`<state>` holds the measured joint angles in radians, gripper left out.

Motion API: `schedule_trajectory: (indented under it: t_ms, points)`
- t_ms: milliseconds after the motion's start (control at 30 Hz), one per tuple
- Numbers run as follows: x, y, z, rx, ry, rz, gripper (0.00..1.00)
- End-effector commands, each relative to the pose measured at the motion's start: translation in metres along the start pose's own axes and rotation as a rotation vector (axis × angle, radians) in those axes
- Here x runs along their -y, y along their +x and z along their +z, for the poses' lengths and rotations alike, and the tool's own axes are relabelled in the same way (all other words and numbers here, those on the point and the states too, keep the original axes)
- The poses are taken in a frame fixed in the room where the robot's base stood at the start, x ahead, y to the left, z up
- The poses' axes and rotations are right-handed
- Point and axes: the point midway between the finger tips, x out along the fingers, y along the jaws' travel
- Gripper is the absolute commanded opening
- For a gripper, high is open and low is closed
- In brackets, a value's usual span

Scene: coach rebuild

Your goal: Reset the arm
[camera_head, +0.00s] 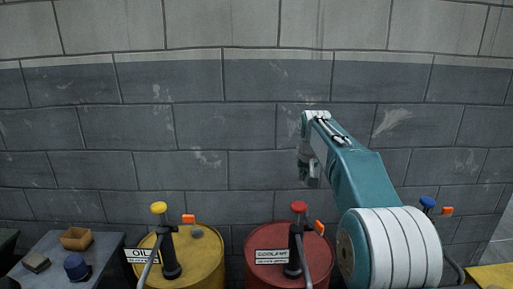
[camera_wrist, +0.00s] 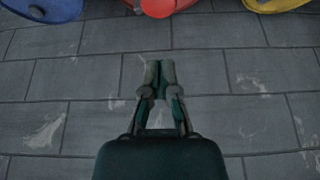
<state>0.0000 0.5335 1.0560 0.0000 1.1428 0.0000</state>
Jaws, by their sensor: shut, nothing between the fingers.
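My gripper (camera_head: 313,172) hangs at the end of my teal and white arm in the head view, in front of the grey block wall and above the red drum. In the wrist view my gripper (camera_wrist: 160,72) shows with its two fingers together and nothing between them. The arm is raised and bent, with its forearm reaching toward the wall. The gripper is apart from the drums and touches nothing that I can see.
A yellow drum (camera_head: 205,259) labelled OIL and a red drum (camera_head: 262,272) labelled COOLANT, both with pumps, stand below. A blue-topped pump (camera_head: 428,203) stands right, partly behind my arm. A grey table (camera_head: 50,250) at left holds an orange-brown box (camera_head: 76,239). The wall (camera_head: 180,130) is behind.

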Motion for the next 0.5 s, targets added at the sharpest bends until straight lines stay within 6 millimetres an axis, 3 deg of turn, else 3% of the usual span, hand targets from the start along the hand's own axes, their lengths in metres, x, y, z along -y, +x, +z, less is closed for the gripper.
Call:
schedule_trajectory:
  t_ms: [100,500]
  points:
    - [0.0,-0.028,0.02,-0.009,0.0,0.0,0.0]
    - [0.0,-0.096,0.102,-0.029,0.0,0.0,0.0]
